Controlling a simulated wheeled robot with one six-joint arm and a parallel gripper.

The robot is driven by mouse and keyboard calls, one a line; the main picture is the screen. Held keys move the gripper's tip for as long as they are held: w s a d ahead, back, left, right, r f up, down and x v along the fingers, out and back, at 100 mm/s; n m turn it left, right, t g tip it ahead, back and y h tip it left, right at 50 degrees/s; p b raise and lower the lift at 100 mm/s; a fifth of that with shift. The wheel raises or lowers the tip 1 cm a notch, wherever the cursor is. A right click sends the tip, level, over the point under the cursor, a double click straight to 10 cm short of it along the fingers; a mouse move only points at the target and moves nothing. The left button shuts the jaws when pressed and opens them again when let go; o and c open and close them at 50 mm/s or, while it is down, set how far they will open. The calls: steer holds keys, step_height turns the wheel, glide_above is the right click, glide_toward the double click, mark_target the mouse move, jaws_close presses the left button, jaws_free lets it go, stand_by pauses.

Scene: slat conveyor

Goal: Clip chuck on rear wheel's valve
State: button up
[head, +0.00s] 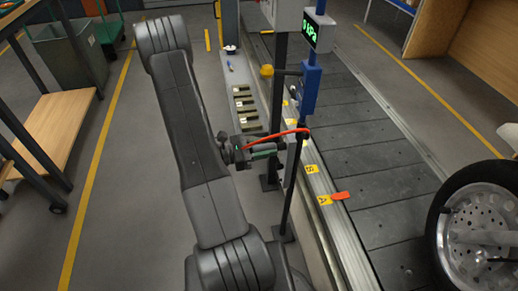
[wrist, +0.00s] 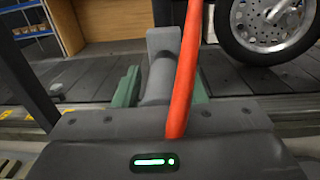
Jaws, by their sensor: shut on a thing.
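My gripper (head: 268,151) is shut on the chuck (wrist: 160,75), a grey piece between its green fingers in the wrist view. A red hose (head: 272,135) runs from the chuck to the post on the right. It crosses the wrist view as a thick red band (wrist: 186,70). A wheel (head: 482,232) with a black tyre and perforated metal disc is on the conveyor at the right. It also shows at the upper right of the wrist view (wrist: 268,25), apart from the chuck. I cannot make out its valve or tell whether it is the rear wheel.
A blue post (head: 310,88) with a green-lit display (head: 311,30) and a yellow-knobbed arm (head: 267,71) stand beside the slat conveyor (head: 375,165). Yellow tags (head: 324,200) and an orange-red marker (head: 340,196) lie along its near edge. A wooden-topped trolley (head: 60,130) is at left.

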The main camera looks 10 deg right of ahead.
steer(key=shift+s+d+f+g, duration=0.15)
steer(key=shift+s+d+g, duration=0.1)
steer(key=shift+s, duration=0.15)
steer(key=shift+s+d+f+g, duration=0.15)
steer(key=shift+s+g, duration=0.1)
steer(key=shift+s, duration=0.15)
jaws_close()
steer(key=shift+a, duration=0.4)
steer(key=shift+a+m, duration=0.2)
steer(key=shift+m, duration=0.1)
steer(key=shift+w+a+r, duration=0.1)
steer(key=shift+a, duration=0.75)
steer(key=shift+w+a+r, duration=0.1)
steer(key=shift+a, duration=0.75)
